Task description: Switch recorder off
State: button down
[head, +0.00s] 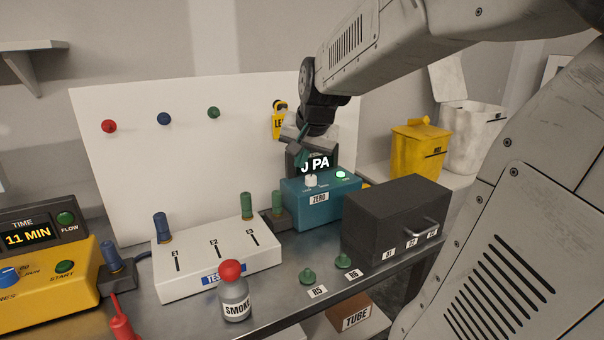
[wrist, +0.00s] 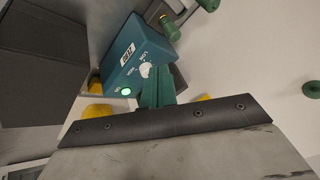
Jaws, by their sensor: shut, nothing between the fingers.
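A teal instrument (head: 325,208) with a ZERO label stands on the bench, with a dark display reading PA (head: 315,164) behind its top. Its top carries a white knob (head: 311,181) and a lit green button (head: 341,174). I cannot read which control is marked for the recorder. My gripper (head: 302,158) is shut and empty, above the instrument and partly in front of the display. In the wrist view the green fingers (wrist: 158,88) are close to the white knob (wrist: 146,70); contact cannot be told. The lit button (wrist: 126,92) is left of them.
A dark drawer box (head: 395,222) stands right of the instrument. A white block (head: 215,268) with sockets E1 to E3 and a smoke bottle (head: 235,300) are to the left. A white board (head: 200,180) stands behind.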

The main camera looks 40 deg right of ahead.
jog(key=w+d+m+t+h, duration=0.15)
jog(key=w+d+m, duration=0.25)
jog(key=d, duration=0.7)
jog(key=m+h, duration=0.2)
send_over(341, 174)
jog(key=shift+r, duration=0.4)
jog(key=shift+a+f, duration=0.1)
jog(key=shift+f, duration=0.05)
jog(key=shift+f, duration=4.3)
jog(key=shift+s, duration=0.1)
jog(key=shift+f, duration=0.4)
